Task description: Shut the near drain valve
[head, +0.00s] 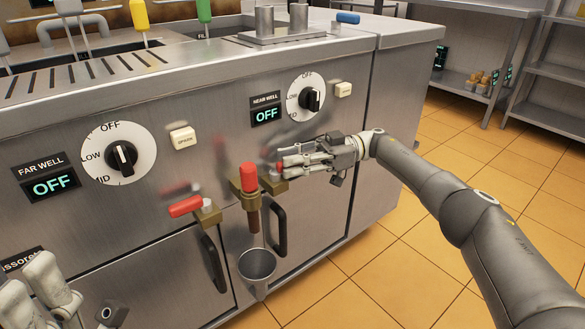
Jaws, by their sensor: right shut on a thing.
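The near drain valve (273,184) is a brass fitting on the front of the steel unit, under the NEAR WELL display. My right gripper (285,163) is at this valve from the right, shut on its red handle. Only a bit of red shows at the fingertips, so the handle's angle is mostly hidden. Just left of it, another red grip (248,177) stands upright on brass, above a reddish-brown spout. Further left, a valve with a red handle (186,206) lies about level. My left gripper (30,275) is low at the left edge, its fingers apart, empty.
A grey metal cup (257,265) hangs below the spout. Dark door handles (279,230) stick out beneath the valves. Knobs (121,158) and OFF displays (266,114) are above. Tiled floor (400,255) is open to the right, with shelving (490,60) behind.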

